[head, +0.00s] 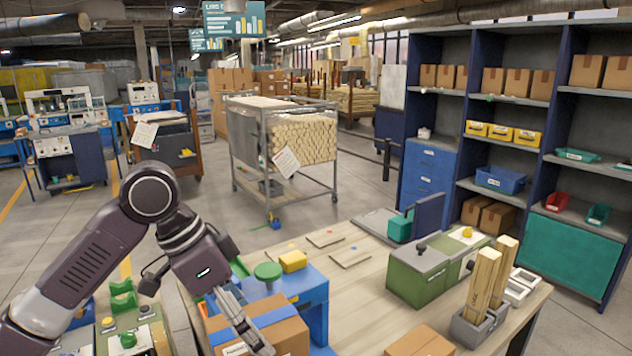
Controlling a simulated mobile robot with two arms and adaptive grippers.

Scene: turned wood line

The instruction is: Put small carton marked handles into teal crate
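A cardboard carton (285,333) with a blue band and a white label stands at the lower centre, by the near edge of the workbench; its label is too small to read. A second carton (422,343) is cut off at the bottom edge, with no marking visible. I cannot tell which is marked handles. My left gripper (252,338) points down over the left part of the banded carton; whether it touches or grips it is unclear. A small teal box (400,229) stands at the bench's far edge. A large teal front (570,258) fills the shelf's bottom right. My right gripper is out of view.
A blue fixture (313,300) with a green knob and yellow block stands behind the banded carton. A green-grey box (418,275) and upright wooden pieces in a grey holder (472,328) occupy the bench's right side. The bench middle (365,285) is mostly clear.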

